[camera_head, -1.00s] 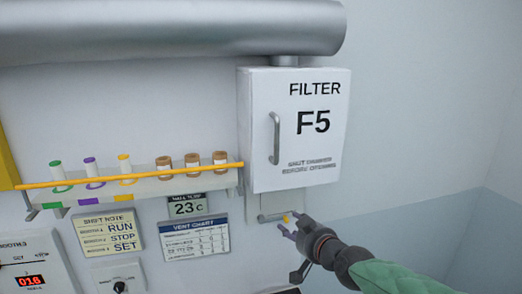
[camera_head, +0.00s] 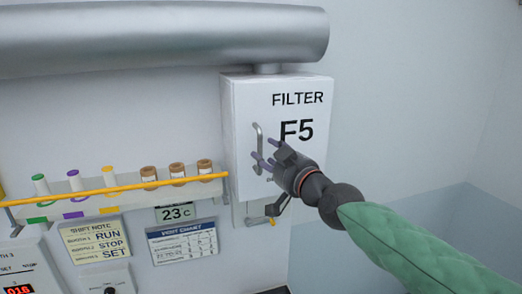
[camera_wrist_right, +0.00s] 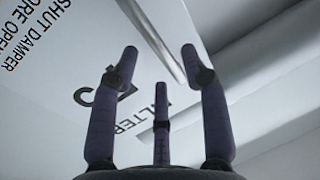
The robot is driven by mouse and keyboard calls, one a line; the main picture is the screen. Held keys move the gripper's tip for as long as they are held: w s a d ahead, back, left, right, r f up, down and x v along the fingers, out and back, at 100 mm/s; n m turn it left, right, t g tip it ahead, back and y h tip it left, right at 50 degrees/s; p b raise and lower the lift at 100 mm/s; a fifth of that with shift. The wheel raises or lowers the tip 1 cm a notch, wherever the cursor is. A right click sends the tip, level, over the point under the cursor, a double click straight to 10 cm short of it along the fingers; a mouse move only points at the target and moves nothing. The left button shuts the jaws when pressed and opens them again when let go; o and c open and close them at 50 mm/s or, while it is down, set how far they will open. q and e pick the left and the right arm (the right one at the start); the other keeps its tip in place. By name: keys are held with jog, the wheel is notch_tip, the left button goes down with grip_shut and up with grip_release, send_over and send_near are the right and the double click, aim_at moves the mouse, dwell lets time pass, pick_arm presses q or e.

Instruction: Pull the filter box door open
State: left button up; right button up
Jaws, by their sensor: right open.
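The white filter box (camera_head: 245,100), marked FILTER F5, hangs on the wall with its door (camera_head: 298,115) shut. Its upright grey bar handle (camera_head: 258,135) is on the left side of the door. My right gripper (camera_head: 264,163) is open at the handle's lower half, its purple fingers partly covering the handle and lettering. In the right wrist view the handle (camera_wrist_right: 155,38) shows as a slanted bar beyond and between the open fingers (camera_wrist_right: 160,58). I cannot tell whether any finger touches it. My left gripper is not in view.
A damper plate (camera_head: 239,213) sits under the box, its lever partly hidden by my wrist and its yellow tip (camera_head: 272,222) showing. A thick duct (camera_head: 160,40) runs above. The right wall is clear.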

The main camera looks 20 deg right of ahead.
aim_at(261, 149)
jog(key=shift+x, duration=2.05)
grip_shut()
